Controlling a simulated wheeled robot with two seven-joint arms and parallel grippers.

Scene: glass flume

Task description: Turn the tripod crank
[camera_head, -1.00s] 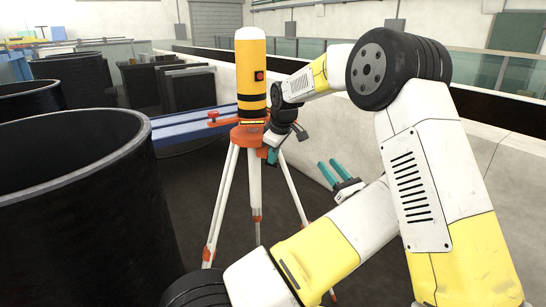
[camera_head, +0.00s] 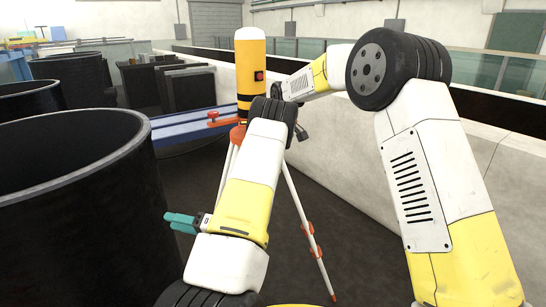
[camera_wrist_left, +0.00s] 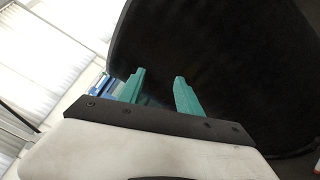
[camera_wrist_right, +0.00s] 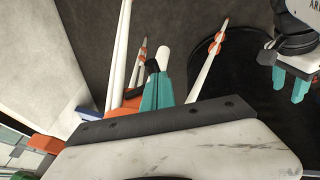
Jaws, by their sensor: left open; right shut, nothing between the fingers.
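The tripod (camera_head: 302,222) has white legs with orange clamps and carries a yellow instrument (camera_head: 250,62) with black bands. In the right wrist view, a black piece with a pale grip (camera_wrist_right: 163,54) by the orange tripod head looks like the crank. My right gripper (camera_wrist_right: 158,88) is shut and empty close beside it; contact cannot be told. In the head view my left arm hides that gripper and the crank area. My left gripper (camera_head: 180,222) is open and empty, left of the tripod, in front of a large black cylinder (camera_wrist_left: 215,45).
The black cylinder (camera_head: 70,215) fills the left of the head view. An orange arm with a knob (camera_head: 212,116) sticks out left of the tripod head, before blue beams (camera_head: 185,133). A pale low wall (camera_head: 340,155) runs behind on the right.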

